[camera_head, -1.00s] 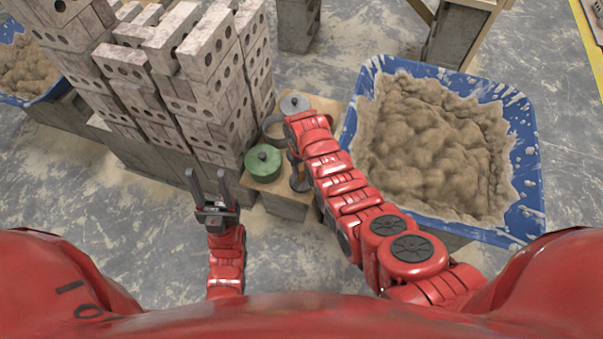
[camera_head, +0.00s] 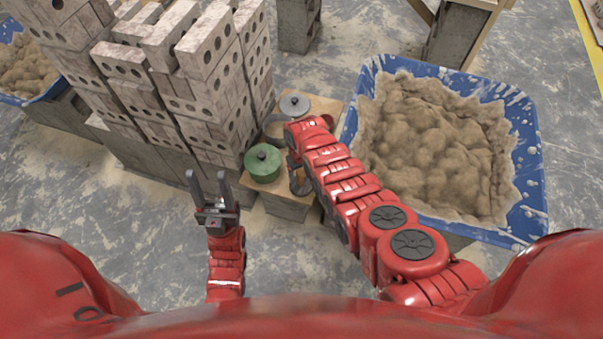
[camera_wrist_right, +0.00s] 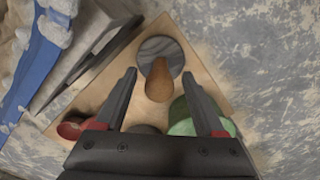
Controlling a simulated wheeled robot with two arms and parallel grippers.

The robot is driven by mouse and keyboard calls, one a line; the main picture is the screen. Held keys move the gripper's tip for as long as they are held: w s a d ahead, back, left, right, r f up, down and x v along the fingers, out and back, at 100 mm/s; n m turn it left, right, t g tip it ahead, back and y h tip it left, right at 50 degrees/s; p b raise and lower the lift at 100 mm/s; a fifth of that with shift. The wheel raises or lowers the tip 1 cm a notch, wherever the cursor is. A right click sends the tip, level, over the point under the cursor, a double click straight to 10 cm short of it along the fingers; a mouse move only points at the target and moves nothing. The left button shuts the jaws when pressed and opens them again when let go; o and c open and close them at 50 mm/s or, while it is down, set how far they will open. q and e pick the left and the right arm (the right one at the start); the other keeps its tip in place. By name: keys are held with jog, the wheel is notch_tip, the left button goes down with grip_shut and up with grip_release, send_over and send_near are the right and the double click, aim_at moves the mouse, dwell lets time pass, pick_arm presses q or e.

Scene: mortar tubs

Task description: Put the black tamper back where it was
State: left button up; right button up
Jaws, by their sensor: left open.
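The tamper shows in the right wrist view as a dark grey round plate (camera_wrist_right: 162,47) with a brown wooden handle (camera_wrist_right: 159,82) pointing towards the camera. It stands on a wooden board (camera_wrist_right: 205,75) near one corner. My right gripper (camera_wrist_right: 159,73) is open, its fingers on either side of the handle with visible gaps. In the head view the tamper's dark plate (camera_head: 301,187) shows partly, and my right arm hides most of it and the gripper. My left gripper (camera_head: 207,175) is open and empty, left of the board (camera_head: 283,190).
A stack of perforated bricks (camera_head: 190,80) rises to the left. A blue tub (camera_head: 533,160) of mortar is at the right. A red-rimmed pot (camera_wrist_right: 68,131) shows in the wrist view.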

jog(key=shift+r, duration=0.1)
jog(key=shift+r+p, duration=0.95)
jog(key=shift+r, duration=0.9)
notch_tip(320, 180, up, 8)
jog(key=shift+r, duration=0.2)
